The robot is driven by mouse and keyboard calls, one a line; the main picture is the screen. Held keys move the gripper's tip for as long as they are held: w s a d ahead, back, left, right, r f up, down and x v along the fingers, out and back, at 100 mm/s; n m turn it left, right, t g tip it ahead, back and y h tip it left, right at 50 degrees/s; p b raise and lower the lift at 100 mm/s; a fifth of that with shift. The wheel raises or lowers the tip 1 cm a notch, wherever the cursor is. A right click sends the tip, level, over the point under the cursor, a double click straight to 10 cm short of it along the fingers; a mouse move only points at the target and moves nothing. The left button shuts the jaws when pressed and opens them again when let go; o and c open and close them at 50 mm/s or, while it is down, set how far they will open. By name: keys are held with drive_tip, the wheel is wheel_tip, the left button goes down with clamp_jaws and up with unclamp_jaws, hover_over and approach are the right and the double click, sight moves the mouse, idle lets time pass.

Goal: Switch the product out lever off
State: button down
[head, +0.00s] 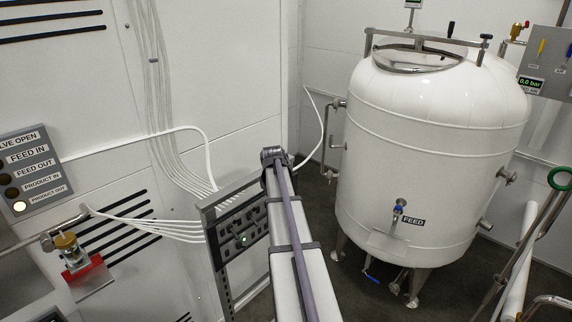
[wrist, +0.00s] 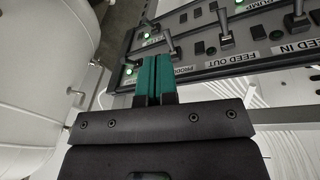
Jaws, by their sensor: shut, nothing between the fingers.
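The lever panel (wrist: 204,67) is a grey plate tilted in the wrist view, with metal levers above labels reading FEED IN, FEED OUT and a partly covered PRODUCT label. My gripper (wrist: 155,62) has teal fingers pressed together, with nothing between them, in front of the left end of the panel. A metal lever (wrist: 168,43) shows just beyond the fingertips; I cannot tell whether they touch it. The PRODUCT OUT label and its lever cannot be made out there. In the head view, the PRODUCT OUT lamp (head: 20,206) on the VALVE OPEN board glows; my fingers are hidden.
The white FEED tank (head: 430,150) stands right of my arm in the head view. White cables (head: 180,150) run down the wall behind the panel frame (head: 222,262). In the wrist view, a FEED OUT lever (wrist: 226,30) and a FEED IN lever (wrist: 297,22) stand to the right.

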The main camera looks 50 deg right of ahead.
drive_tip(key=w+d+r+n+h, duration=0.1)
drive_tip(key=w+d+r+n, duration=0.1)
drive_tip(key=w+d+n, duration=0.45)
drive_tip(key=d+f+m+b, duration=0.3)
drive_tip(key=d+f+b, duration=0.1)
drive_tip(key=f+b, duration=0.5)
drive_tip(key=shift+f+t+b, duration=0.15)
drive_tip(key=shift+t+b, duration=0.25)
drive_tip(key=shift+b, duration=0.05)
drive_tip(key=shift+s, duration=0.1)
drive_tip(key=shift+a, duration=0.1)
